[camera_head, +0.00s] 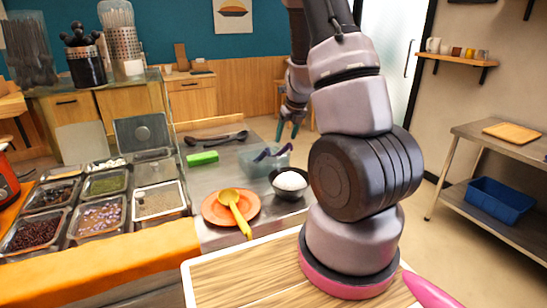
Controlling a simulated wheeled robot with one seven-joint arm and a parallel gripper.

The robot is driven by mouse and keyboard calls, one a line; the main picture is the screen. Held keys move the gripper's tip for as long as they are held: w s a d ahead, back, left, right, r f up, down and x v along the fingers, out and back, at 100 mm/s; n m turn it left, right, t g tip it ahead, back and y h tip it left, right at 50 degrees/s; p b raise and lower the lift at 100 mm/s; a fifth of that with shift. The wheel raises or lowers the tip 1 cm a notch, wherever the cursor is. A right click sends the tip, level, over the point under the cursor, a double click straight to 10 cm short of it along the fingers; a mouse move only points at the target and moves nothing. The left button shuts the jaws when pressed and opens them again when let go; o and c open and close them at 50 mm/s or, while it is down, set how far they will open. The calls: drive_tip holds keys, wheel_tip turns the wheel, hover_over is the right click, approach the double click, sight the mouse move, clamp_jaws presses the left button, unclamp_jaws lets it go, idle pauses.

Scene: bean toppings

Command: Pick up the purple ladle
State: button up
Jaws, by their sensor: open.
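A small purple piece (267,153), which looks like part of the purple ladle, shows at a clear bluish container (256,169) on the grey counter. The rest of its shape is too small to tell. My gripper (288,131) points down with its teal fingers apart and empty. It appears above and slightly right of the purple piece in the picture, and apart from it. My arm fills the right middle of the view and may hide part of the counter.
A black bowl of white food (290,181) sits in front of the container. A yellow ladle (234,203) lies on an orange plate (212,209). Dark utensils (215,138) and a green block (201,158) lie left. Several topping trays (158,201) stand further left.

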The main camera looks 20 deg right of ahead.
sight(283, 148)
drive_tip(key=x, duration=0.7)
drive_tip(key=shift+f, duration=0.15)
clamp_jaws()
